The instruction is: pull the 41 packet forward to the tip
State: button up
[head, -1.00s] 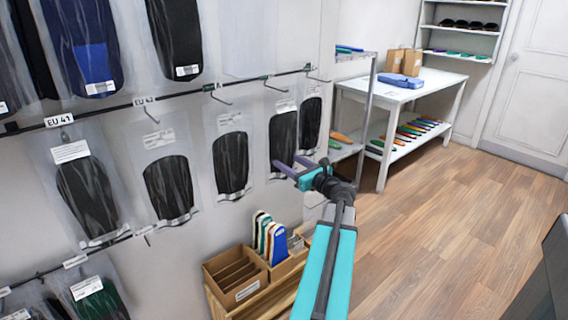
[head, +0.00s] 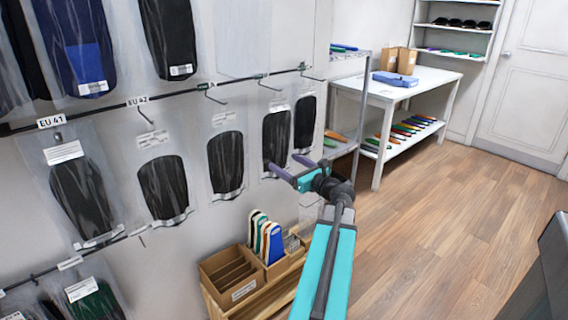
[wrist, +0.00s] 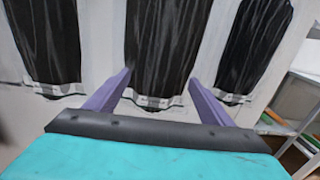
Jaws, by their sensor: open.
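The packet under the EU 41 label (head: 52,121) is a clear bag with a dark insole pair (head: 82,200), hanging at the left of the middle row in the head view. My gripper (head: 287,166) is open and empty, well to the right of it, in front of the packets at the right end of the row. In the wrist view, my two purple fingers (wrist: 160,97) point at a black packet (wrist: 162,45), with its lower edge between them. I cannot tell whether they touch it. The 41 packet cannot be made out in the wrist view.
Other hanging packets (head: 163,188) fill the row between the 41 packet and my gripper. Below stands a cardboard box (head: 228,278) with dividers and insoles. A white table (head: 432,78) stands at the back right. The wooden floor (head: 440,220) is clear.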

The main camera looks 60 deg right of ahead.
jog(key=p+v, duration=0.4)
jog(key=v, duration=0.8)
jog(key=shift+w+a, duration=0.1)
dwell(0.5)
